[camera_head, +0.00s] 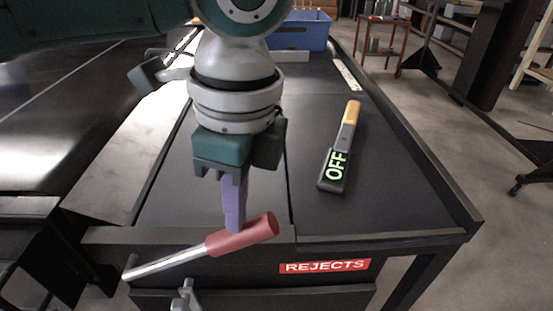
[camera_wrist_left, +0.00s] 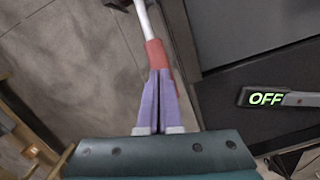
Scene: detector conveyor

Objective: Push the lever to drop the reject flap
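The lever has a red grip (camera_head: 243,236) and a bare metal rod (camera_head: 165,264). It lies slanted across the front edge of the work surface, grip end to the right and higher. My left gripper (camera_head: 235,228) points down at the grip, its purple fingers together and their tips at the grip's upper side. In the left wrist view the fingertips (camera_wrist_left: 160,78) overlap the red grip (camera_wrist_left: 154,54); whether they touch it is hard to tell. A flat dark panel (camera_head: 215,195) lies behind the lever; I cannot tell if it is the flap. My right gripper is not in view.
A wand marked OFF (camera_head: 335,166) with an orange handle lies on the dark surface to the right. A red REJECTS label (camera_head: 325,266) is on the front face. A blue bin (camera_head: 303,32) stands at the far end. The surface around the wand is clear.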

